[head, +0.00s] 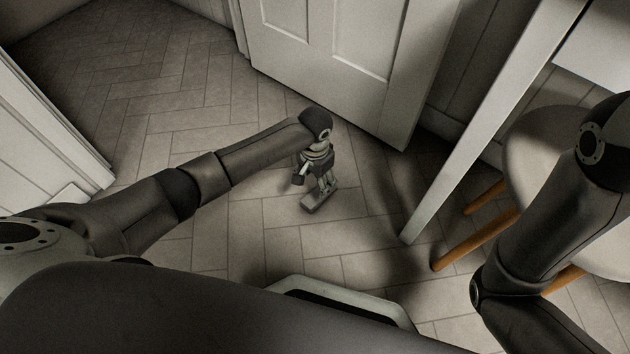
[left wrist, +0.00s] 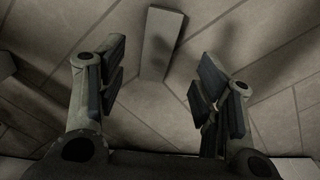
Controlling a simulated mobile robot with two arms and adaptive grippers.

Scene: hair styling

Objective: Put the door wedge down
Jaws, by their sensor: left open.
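The door wedge is a small grey block (left wrist: 160,42). It lies on the tiled floor in the left wrist view, between and beyond my open fingers, with a gap on each side. In the head view the wedge (head: 319,200) shows just below my left gripper (head: 324,185). My left gripper (left wrist: 160,95) points down and is open, with nothing between its pads. My right arm is at the right of the head view, but its gripper is out of sight.
A white panelled door (head: 345,60) stands open just behind the wedge. A white table leg (head: 470,150) and a stool with wooden legs (head: 475,240) are at the right. Herringbone floor (head: 130,95) is clear at the upper left.

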